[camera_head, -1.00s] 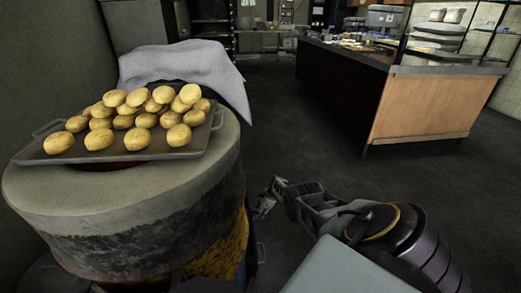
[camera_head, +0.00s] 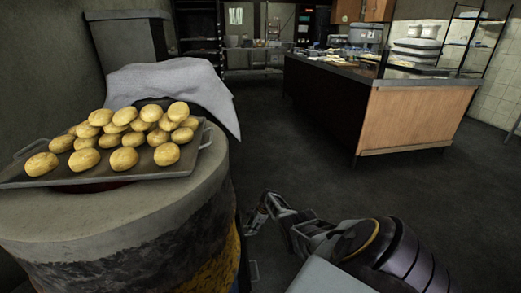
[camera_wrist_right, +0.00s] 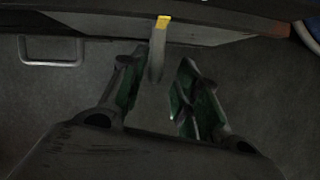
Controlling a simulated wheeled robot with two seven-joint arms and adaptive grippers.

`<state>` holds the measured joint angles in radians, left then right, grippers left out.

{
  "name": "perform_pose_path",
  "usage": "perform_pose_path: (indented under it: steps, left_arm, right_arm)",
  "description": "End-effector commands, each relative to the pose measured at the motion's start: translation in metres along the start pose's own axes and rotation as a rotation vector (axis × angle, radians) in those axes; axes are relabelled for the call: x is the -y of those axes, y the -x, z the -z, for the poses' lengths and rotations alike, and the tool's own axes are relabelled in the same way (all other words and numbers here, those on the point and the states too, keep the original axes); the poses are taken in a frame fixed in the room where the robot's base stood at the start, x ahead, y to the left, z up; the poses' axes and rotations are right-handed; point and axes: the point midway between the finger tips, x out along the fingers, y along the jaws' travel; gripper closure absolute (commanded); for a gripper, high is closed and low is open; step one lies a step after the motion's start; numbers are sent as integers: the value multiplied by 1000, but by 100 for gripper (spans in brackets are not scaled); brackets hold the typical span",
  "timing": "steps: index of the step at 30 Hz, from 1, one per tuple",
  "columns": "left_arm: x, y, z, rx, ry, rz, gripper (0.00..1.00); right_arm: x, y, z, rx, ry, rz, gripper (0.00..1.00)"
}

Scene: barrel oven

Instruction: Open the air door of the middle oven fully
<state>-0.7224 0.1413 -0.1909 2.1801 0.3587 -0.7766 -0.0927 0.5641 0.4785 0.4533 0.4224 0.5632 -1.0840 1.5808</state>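A barrel oven (camera_head: 120,225) stands at the left in the head view, with a pale rim and a dark and yellow side. The air door itself cannot be made out clearly. In the right wrist view, a curved grey lever with a yellow tip (camera_wrist_right: 162,24) sticks out from a dark edge. My right gripper (camera_wrist_right: 161,72) is open, its two fingers apart on either side of the lever's lower end. I cannot tell whether they touch it. In the head view my right gripper (camera_head: 257,214) is low beside the oven's right side. My left gripper is not in view.
A tray (camera_head: 75,180) of several buns and a grey cloth (camera_head: 190,85) lie on the oven. A metal loop handle (camera_wrist_right: 52,62) is left of the lever in the wrist view. A counter (camera_head: 415,115) stands at the right. The floor (camera_head: 300,165) between is clear.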

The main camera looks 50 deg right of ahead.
Motion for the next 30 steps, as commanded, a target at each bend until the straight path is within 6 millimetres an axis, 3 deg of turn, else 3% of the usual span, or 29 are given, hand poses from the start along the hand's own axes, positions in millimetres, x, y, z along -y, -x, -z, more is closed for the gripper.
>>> perform_pose_path:
  steps: [13,30]
  left_arm:
    - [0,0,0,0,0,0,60]
    - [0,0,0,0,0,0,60]
  right_arm:
    - [-4,11,0,-1,2,-1,68]
    - [-2,42,0,0,1,1,68]
